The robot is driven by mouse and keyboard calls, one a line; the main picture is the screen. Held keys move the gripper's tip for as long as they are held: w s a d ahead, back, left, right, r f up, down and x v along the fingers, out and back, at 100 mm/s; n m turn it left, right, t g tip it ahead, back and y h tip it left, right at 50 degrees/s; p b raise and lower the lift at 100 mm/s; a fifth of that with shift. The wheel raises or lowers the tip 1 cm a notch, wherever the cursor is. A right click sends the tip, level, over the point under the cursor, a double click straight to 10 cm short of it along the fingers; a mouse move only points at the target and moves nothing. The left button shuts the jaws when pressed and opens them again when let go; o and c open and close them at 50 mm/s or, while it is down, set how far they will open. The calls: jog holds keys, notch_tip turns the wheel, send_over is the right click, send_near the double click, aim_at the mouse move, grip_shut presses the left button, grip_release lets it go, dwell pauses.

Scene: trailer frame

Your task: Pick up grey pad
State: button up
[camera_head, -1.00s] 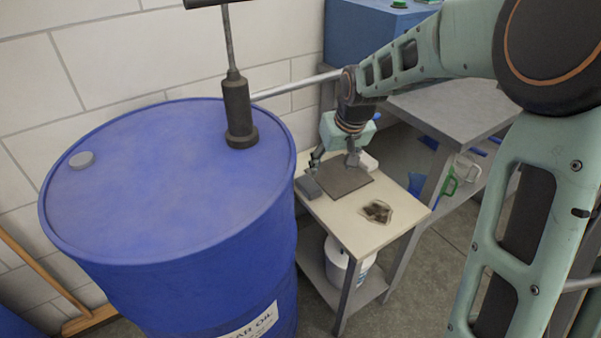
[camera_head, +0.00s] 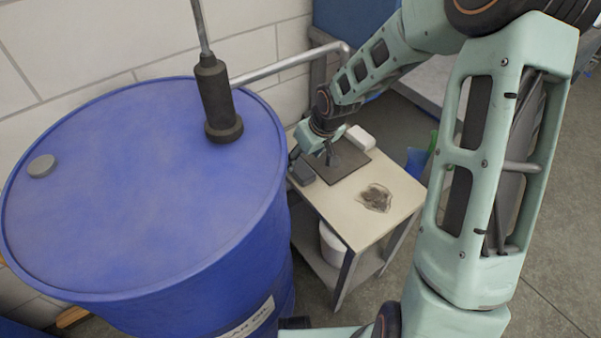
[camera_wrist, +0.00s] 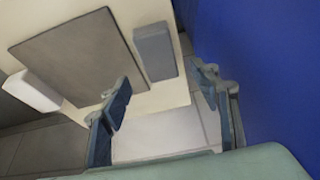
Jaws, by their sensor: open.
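The grey pad (camera_wrist: 154,51) is a small rectangular grey block on the cream top of a small table, beside a flat dark square mat (camera_wrist: 70,57). In the head view the pad (camera_head: 303,174) lies at the table's left edge, close to the blue drum, partly behind my gripper. My gripper (camera_wrist: 163,93) is open and empty. In the wrist view its fingers stand apart, and the pad lies ahead of the gap between them. In the head view my gripper (camera_head: 312,158) is low over the pad and mat; contact cannot be told.
A large blue drum (camera_head: 130,190) with a dark pump (camera_head: 216,105) stands left of the table. A white block (camera_head: 360,138) is at the mat's far corner. A crumpled clear bag (camera_head: 375,198) lies on the bare table top (camera_head: 345,215). A white bucket (camera_head: 333,243) is below.

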aim_at(299, 167)
jog(key=shift+b+x, duration=1)
jog(key=shift+x, duration=1.65)
jog(key=shift+f, duration=0.15)
jog(key=c, duration=1.1)
